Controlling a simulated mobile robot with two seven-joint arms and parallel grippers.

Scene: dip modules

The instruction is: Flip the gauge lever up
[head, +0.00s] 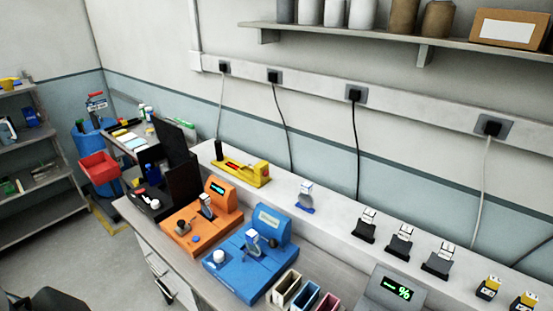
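I cannot tell for certain which device is the gauge. An orange device (182,243) with a small lit display and a blue device (233,274) with a pale label panel stand side by side on the bench. Each has a small upright clamp-like part, on the orange one (207,206) and on the blue one (253,243), and a round knob. A yellow device (241,171) with a black upright handle (218,150) sits on the ledge behind them. Whether any of these parts is the lever, or its position, is too small to tell.
A grey box with a green % display (398,290) stands at the front right. Open coloured bins (305,298) lie beside the blue device. Several small modules (401,240) line the ledge. A dark open case (183,182) stands left of the orange device. Cables hang behind.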

